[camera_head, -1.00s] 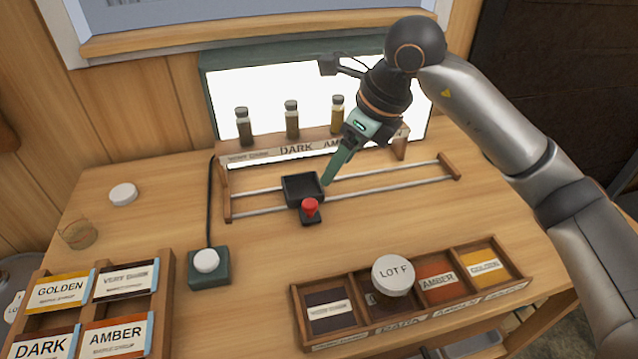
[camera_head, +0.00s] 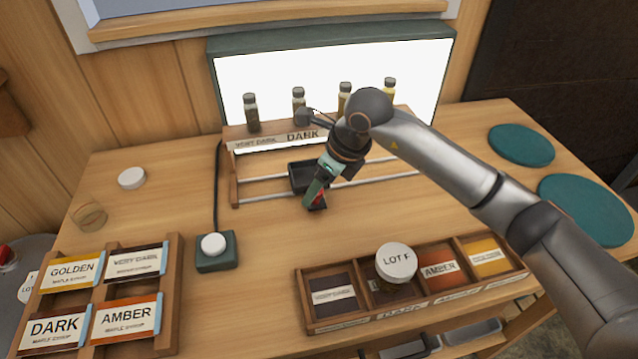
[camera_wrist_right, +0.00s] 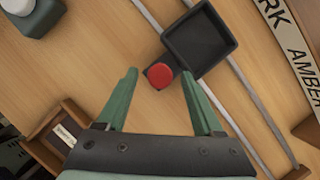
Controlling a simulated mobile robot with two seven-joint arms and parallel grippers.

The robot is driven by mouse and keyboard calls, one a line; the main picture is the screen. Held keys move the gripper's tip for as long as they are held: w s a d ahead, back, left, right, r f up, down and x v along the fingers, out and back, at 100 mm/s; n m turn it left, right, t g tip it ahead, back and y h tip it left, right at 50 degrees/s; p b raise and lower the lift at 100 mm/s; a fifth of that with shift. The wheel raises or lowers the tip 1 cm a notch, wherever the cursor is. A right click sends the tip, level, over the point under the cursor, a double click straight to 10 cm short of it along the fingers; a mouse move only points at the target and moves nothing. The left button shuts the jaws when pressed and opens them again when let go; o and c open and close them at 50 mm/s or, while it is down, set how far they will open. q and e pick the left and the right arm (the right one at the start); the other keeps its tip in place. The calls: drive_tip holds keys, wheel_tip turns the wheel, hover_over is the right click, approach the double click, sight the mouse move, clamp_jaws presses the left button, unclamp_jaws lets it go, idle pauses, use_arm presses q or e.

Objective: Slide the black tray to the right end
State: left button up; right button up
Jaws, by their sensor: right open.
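The black tray (camera_head: 299,176) sits on two metal rails (camera_head: 260,196), left of their middle, in front of the sample bottles. In the right wrist view the tray (camera_wrist_right: 199,38) is empty, with a red knob (camera_wrist_right: 160,75) on a tab at its near side. My right gripper (camera_head: 311,197) is over the knob in the head view and hides most of it. In the wrist view the open fingers (camera_wrist_right: 160,82) stand either side of the knob, which shows between their tips; I cannot tell whether they touch it. My left gripper is not in view.
A labelled rack with several bottles (camera_head: 298,100) stands behind the rails before a lit panel (camera_head: 270,70). A compartment box with a LOT F jar (camera_head: 396,262) is in front. A green box with a white button (camera_head: 214,246) is left. Teal discs (camera_head: 521,145) lie right.

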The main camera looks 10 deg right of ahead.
drive_tip(key=shift+f, duration=0.1)
clamp_jaws()
idle(0.6)
idle(0.8)
